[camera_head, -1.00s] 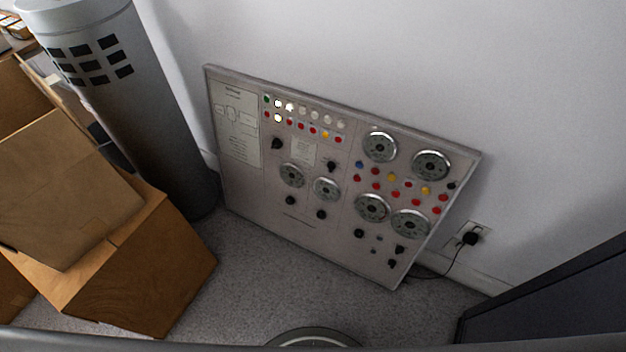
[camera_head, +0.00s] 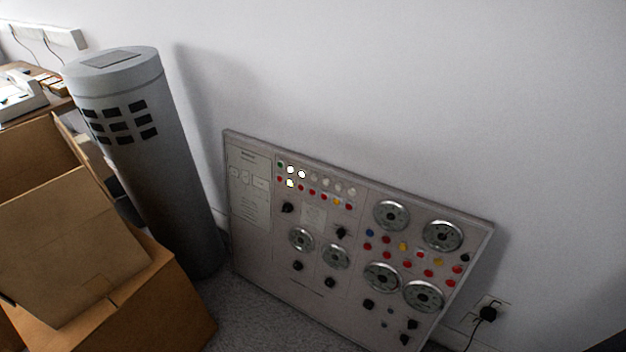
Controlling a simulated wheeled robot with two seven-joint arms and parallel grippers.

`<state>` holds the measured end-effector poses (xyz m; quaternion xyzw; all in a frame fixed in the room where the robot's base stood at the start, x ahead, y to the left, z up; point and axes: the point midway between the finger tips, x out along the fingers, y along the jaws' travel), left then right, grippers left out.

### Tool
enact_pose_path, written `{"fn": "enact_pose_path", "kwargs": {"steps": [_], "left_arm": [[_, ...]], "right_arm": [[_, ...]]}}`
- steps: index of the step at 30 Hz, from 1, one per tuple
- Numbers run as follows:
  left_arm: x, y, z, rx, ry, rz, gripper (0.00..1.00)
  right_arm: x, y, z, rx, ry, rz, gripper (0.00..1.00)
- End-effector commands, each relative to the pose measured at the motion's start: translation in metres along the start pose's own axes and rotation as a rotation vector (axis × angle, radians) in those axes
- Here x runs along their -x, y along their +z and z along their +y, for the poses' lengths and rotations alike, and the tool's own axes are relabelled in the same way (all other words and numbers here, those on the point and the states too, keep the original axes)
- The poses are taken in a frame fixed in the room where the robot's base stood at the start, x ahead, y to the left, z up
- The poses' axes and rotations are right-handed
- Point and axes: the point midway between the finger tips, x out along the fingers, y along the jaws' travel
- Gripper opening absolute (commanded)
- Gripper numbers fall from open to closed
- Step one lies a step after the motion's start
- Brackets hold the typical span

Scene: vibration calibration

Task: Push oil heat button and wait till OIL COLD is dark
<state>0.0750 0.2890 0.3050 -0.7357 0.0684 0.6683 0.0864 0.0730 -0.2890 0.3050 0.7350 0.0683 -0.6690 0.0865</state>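The control panel (camera_head: 262,258) leans against the white wall, low in the picture. Its upper left part holds rows of small round lamps and buttons. A few of them glow white (camera_head: 296,174); the others there look grey, red, yellow or green. The labels are too small to read, so I cannot tell which is the oil heat button or the OIL COLD lamp. Round dials (camera_head: 391,215), black knobs and more coloured buttons fill the rest of the panel. Neither of my grippers is in view.
Cardboard boxes (camera_head: 140,303) stand at the left. A tall grey cylinder (camera_head: 175,190) stands between them and the panel. A wall socket with a black plug (camera_head: 488,314) is right of the panel. Carpet (camera_head: 262,328) shows at the bottom. A desk (camera_head: 45,108) is at the far left.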

Motion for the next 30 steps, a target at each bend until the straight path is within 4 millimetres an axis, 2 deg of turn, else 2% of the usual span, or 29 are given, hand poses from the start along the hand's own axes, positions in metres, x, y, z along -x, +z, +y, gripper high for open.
{"fn": "enact_pose_path", "kwargs": {"steps": [1,11,30], "left_arm": [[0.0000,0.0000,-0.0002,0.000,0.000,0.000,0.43],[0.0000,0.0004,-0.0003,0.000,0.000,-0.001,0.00],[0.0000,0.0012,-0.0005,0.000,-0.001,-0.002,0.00]], "right_arm": [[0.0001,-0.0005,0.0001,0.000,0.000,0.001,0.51],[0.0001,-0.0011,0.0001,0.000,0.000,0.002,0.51],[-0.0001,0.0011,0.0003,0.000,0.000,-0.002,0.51]]}}
